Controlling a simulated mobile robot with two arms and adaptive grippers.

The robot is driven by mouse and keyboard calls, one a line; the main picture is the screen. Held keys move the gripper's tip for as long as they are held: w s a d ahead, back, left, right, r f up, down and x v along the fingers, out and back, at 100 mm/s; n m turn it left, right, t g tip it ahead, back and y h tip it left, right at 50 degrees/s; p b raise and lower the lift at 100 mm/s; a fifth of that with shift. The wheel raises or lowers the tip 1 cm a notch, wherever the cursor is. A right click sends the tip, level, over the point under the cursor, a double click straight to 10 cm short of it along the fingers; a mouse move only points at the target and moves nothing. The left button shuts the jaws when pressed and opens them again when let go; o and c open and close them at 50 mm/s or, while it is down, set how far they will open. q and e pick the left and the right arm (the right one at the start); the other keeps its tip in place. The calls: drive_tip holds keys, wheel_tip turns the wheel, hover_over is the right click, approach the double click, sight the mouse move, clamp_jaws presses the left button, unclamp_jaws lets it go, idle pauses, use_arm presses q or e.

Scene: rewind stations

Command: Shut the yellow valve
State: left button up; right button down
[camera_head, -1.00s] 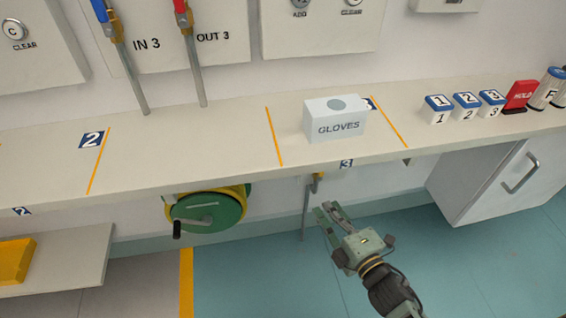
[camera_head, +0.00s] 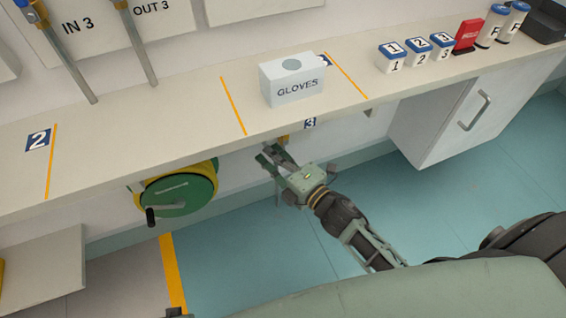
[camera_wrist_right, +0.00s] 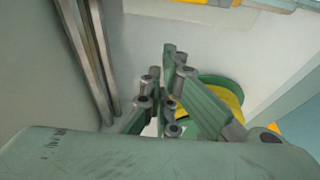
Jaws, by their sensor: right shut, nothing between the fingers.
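A small yellow fitting (camera_head: 284,138), likely the yellow valve, shows just under the bench edge below the number 3 section. Most of it is hidden by the bench and my right gripper, so I cannot tell its handle position. My right gripper (camera_head: 270,153) is shut and empty, its fingers close below the fitting; I cannot tell whether they touch it. In the right wrist view the fingers (camera_wrist_right: 175,57) are close together with nothing between them. Metal pipes (camera_wrist_right: 92,60) run beside them at the left. My left gripper is not in view.
A green and yellow reel (camera_head: 180,195) with a black crank handle hangs under the bench, left of my right gripper. The bench (camera_head: 130,150) overhangs the fitting. A gloves box (camera_head: 292,88) stands above. A white cabinet (camera_head: 440,120) is at the right; the floor between is clear.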

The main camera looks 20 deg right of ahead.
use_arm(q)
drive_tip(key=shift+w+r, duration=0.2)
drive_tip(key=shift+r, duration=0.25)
use_arm(e)
drive_tip(key=w+d, duration=0.2)
drive_tip(key=w, duration=0.1)
drive_tip(key=shift+w+d, duration=0.25)
drive_tip(key=shift+d, duration=0.1)
drive_tip(key=shift+d, duration=0.1)
